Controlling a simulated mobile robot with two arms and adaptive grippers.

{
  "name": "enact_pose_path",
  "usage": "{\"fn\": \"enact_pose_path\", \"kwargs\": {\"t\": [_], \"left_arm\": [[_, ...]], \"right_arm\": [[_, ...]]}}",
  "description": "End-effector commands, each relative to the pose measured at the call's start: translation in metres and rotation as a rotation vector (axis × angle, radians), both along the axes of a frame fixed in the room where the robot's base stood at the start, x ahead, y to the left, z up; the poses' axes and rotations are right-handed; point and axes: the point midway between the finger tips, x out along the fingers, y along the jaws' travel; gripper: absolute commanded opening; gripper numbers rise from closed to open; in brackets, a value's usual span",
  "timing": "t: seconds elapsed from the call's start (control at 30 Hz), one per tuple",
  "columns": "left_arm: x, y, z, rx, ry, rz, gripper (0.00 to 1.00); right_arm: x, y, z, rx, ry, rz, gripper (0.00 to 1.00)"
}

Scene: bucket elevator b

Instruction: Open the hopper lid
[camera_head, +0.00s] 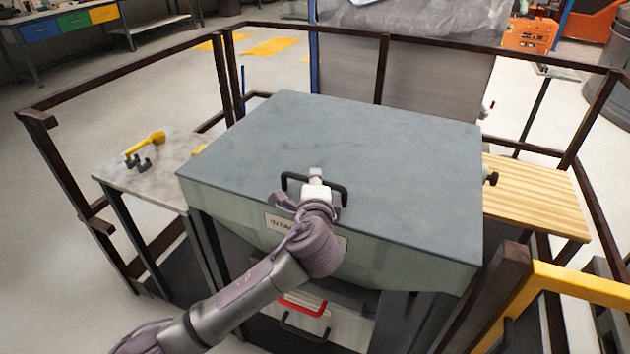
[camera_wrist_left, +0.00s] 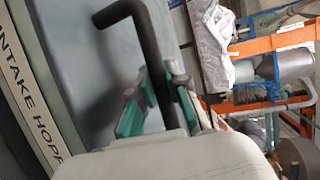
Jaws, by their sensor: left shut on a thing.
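The hopper lid (camera_head: 370,130) is a large flat blue-grey panel lying closed on top of the hopper (camera_head: 400,263). A black bar handle (camera_head: 334,189) stands on the lid near its front edge. My left gripper (camera_head: 316,180) reaches over the front edge and is shut on the handle. In the left wrist view the black handle (camera_wrist_left: 145,38) runs down between the green-padded fingers of my left gripper (camera_wrist_left: 155,100). The hopper's label (camera_wrist_left: 27,105) shows beside the lid there. My right gripper is not in view.
A grey side table (camera_head: 120,178) with a yellow tool (camera_head: 146,143) stands left of the hopper. A wooden table (camera_head: 535,195) stands right. Dark railings (camera_head: 384,65) surround the area. A yellow rail (camera_head: 580,285) is at the front right. A red handle (camera_head: 302,307) shows below the hopper.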

Motion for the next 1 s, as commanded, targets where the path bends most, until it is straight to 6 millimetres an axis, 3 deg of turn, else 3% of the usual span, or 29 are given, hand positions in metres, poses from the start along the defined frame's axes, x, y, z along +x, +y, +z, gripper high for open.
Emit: {"fn": "enact_pose_path", "kwargs": {"t": [0.27,0.47,0.67,1.0], "left_arm": [[0.0,0.0,0.0,0.001,0.003,0.0,0.0],[0.001,0.0,0.014,0.005,0.017,0.0,0.0],[0.005,-0.002,0.048,0.019,0.062,0.001,0.0],[0.023,-0.008,0.127,0.037,0.114,0.001,0.0]], "right_arm": [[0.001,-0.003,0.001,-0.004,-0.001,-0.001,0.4],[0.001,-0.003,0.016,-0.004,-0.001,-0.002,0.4],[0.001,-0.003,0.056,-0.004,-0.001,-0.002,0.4],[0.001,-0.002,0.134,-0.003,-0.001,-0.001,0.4]]}}
